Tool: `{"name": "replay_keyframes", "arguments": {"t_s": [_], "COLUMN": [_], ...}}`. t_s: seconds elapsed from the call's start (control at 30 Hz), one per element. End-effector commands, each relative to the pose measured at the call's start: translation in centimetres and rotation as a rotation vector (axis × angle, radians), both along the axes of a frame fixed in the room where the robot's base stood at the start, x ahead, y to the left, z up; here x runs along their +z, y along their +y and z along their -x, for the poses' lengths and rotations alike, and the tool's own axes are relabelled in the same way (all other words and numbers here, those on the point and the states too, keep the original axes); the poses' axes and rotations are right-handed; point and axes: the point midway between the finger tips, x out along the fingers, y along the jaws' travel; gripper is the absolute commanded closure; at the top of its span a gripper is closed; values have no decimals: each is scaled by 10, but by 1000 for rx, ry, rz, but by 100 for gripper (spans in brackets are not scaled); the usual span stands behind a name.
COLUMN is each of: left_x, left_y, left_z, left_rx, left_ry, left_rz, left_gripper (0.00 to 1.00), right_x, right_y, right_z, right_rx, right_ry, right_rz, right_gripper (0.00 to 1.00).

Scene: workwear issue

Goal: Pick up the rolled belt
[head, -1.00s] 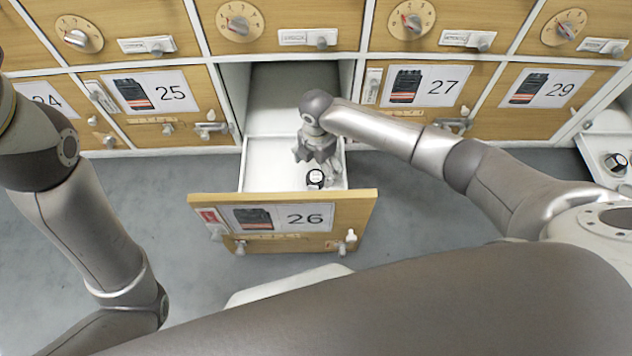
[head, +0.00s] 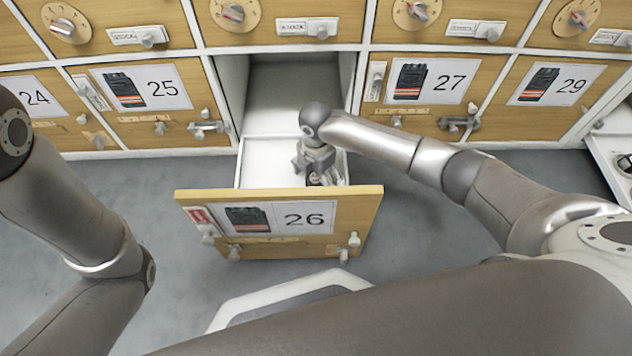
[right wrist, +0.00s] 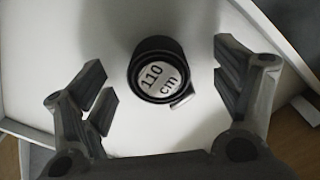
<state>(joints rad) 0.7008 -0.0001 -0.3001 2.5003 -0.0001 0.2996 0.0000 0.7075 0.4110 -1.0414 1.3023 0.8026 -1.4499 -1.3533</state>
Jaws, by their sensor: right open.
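The rolled belt (right wrist: 156,74) is a dark coil with a white round label reading "110 cm" and a small metal buckle at its lower right. It stands on the white floor of open drawer 26 (head: 281,222). In the head view only a bit of the belt (head: 316,181) shows below my right gripper. My right gripper (head: 322,176) is open inside the drawer, pointing down. In the right wrist view its fingers (right wrist: 164,88) are spread to the left and right of the belt, apart from it. My left gripper is out of view; only my left arm shows.
The drawer's white side walls and wooden front surround my right gripper closely. Closed fronts 25 (head: 150,100) and 27 (head: 425,95) flank the opening, with protruding latches. Another open white drawer (head: 608,155) is at the far right. Grey floor (head: 410,230) is free beside drawer 26.

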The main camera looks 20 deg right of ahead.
Motion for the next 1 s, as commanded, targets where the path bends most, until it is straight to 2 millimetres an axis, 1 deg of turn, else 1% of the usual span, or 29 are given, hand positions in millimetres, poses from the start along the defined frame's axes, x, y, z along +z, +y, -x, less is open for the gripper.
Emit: {"name": "replay_keyframes", "arguments": {"t_s": [0.1, 0.13, 0.5, 0.53, 0.83, 1.0], "left_x": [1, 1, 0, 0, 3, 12], "left_y": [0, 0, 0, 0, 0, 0], "left_z": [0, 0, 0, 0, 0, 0], "left_rx": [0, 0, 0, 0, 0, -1], "left_ry": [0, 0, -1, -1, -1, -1], "left_rz": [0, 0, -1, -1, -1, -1], "left_gripper": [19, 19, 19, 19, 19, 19], "right_x": [0, 0, 0, 1, 3, 16], "right_y": [0, 0, 0, 0, 0, 0], "right_z": [0, 0, 0, 0, 0, -1], "right_rx": [0, 0, 0, 0, 0, 0], "right_ry": [0, 0, 0, -1, -1, -2], "right_rz": [0, 0, 0, 0, 0, -1], "right_gripper": [15, 18, 65, 67, 67, 67]}}
